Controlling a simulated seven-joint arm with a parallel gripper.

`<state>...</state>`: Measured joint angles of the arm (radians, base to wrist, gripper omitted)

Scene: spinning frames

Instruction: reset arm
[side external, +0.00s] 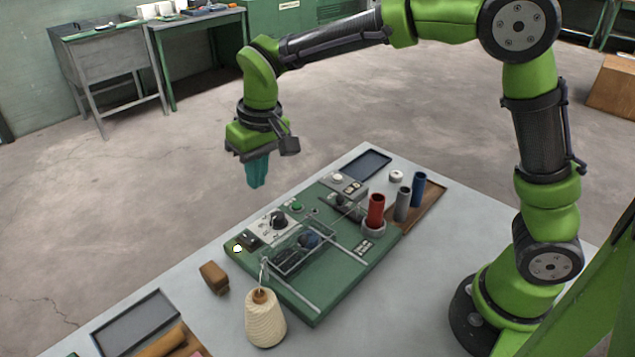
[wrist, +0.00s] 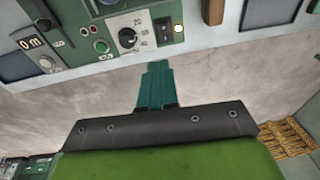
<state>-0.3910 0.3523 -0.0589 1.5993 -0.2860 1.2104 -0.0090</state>
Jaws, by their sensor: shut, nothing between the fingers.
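My gripper (side external: 257,172) hangs above the far edge of the table, pointing down, with its teal fingers shut and empty. In the wrist view the gripper (wrist: 156,70) also shows as closed teal fingers with nothing between them. The green spinning frame (side external: 335,285) lies on the table below and to the right of the fingers, apart from them. Its control panel (wrist: 115,30) with a dial, buttons and a lit lamp shows at the top of the wrist view.
A cream yarn cone (side external: 265,322) stands in front of the machine. A brown block (side external: 214,277) lies to its left. Red (side external: 376,210), grey (side external: 402,204) and blue (side external: 418,190) bobbins stand at the right. A dark tray (side external: 135,322) is at front left. The air around the gripper is free.

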